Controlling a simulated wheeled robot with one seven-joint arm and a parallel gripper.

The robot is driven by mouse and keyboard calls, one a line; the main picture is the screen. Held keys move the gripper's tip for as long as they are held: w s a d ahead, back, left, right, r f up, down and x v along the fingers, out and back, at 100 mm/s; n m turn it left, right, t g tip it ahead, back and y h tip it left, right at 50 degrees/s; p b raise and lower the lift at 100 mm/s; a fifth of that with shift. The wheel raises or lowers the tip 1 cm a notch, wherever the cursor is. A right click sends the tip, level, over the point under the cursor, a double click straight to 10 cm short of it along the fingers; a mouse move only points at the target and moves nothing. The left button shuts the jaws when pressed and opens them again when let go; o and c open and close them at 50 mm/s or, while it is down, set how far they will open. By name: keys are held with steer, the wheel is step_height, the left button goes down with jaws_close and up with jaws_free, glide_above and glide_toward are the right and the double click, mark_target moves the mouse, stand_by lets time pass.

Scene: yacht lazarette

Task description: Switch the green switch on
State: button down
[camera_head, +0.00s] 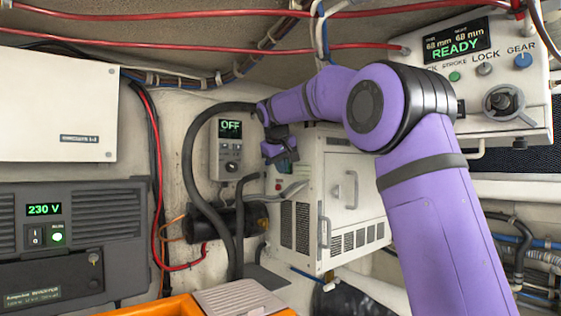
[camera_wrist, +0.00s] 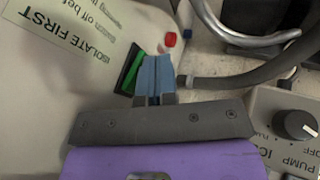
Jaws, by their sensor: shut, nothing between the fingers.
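The green switch (camera_wrist: 130,76), a green rocker in a black frame, is on a pale panel in the wrist view, left of my fingers. My gripper (camera_wrist: 155,64) has its blue fingers shut with nothing between them. The fingertips are close beside the switch and overlap its right edge in the picture; I cannot tell whether they touch it. Part of the switch is hidden by the fingers, and its position is unclear. In the head view my gripper (camera_head: 284,158) is in front of the upper left of a white cabinet (camera_head: 335,225), and I cannot make out the switch there.
A control box (camera_head: 229,150) reading OFF hangs left of my gripper; its black knob (camera_wrist: 300,124) shows in the wrist view. A dark hose (camera_head: 190,160) and a metal lever (camera_head: 291,191) are close by. A READY panel (camera_head: 480,75) is at upper right, a 230 V unit (camera_head: 70,220) at left.

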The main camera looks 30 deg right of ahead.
steer(key=shift+d+f, duration=0.1)
steer(key=shift+d, duration=0.2)
stand_by(0.4)
steer(key=shift+r, duration=0.9)
